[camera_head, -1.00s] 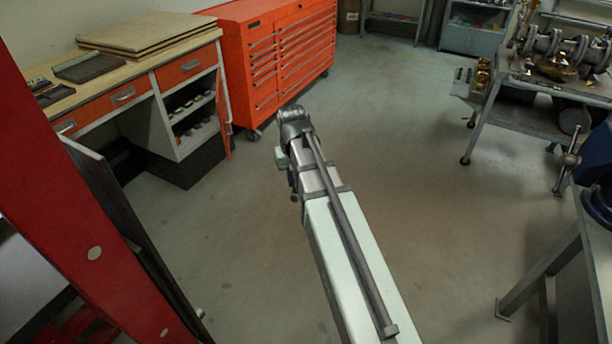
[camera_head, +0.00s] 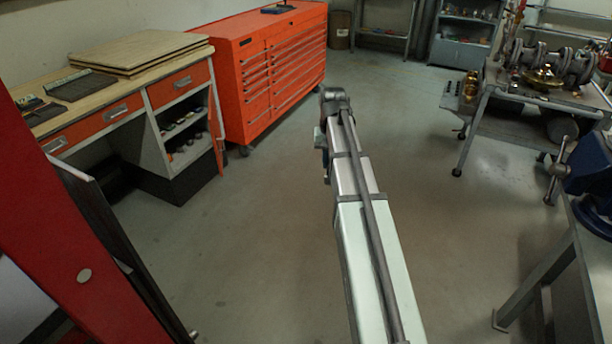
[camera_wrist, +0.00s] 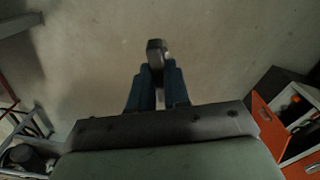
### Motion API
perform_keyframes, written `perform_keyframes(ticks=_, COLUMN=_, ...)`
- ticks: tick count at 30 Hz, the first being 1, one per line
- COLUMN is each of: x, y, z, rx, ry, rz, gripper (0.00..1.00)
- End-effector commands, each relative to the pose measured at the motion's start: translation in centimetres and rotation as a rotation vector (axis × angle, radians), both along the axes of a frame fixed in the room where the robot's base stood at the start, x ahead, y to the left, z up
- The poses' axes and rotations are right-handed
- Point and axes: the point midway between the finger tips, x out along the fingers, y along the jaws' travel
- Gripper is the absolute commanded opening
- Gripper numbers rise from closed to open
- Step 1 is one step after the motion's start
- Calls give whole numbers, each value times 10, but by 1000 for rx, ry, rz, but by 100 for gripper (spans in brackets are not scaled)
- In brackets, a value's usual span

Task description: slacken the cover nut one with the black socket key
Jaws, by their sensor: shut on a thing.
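In the wrist view my gripper (camera_wrist: 155,85) has its two dark blue fingers closed on a dark grey, blocky piece, which looks like the end of the black socket key (camera_wrist: 156,52). Most of the key is hidden or seen end-on. Only bare floor shows beyond it. In the head view my arm reaches over open floor, and the held key is not clear there. The gate valve parts, with grey flanges and a brass piece (camera_head: 543,77), are on a metal bench (camera_head: 520,93) at the right, well apart from my gripper. Cover nut one is too small to make out.
A red-orange tool chest (camera_head: 265,75) and a wooden-topped workbench (camera_head: 125,92) stand at the left. A blue vice (camera_head: 592,180) is on a nearer bench at the right. A red upright (camera_head: 70,230) is close at the left. The floor (camera_head: 420,140) between is clear.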

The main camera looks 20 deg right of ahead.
Motion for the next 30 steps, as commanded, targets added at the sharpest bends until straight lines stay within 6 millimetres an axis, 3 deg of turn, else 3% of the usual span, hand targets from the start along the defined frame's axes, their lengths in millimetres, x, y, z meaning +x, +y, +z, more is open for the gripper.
perform_keyframes(ticks=1, x=6, y=-22, z=6, rx=0, ry=-1, rz=-37, gripper=0)
perform_keyframes(ticks=14, x=8, y=-176, z=53, rx=0, ry=-1, rz=-325, gripper=0)
perform_keyframes(ticks=23, x=-14, y=-288, z=88, rx=0, ry=-2, rz=-525, gripper=0)
perform_keyframes(ticks=30, x=-44, y=-375, z=117, rx=1, ry=-1, rz=-683, gripper=0)
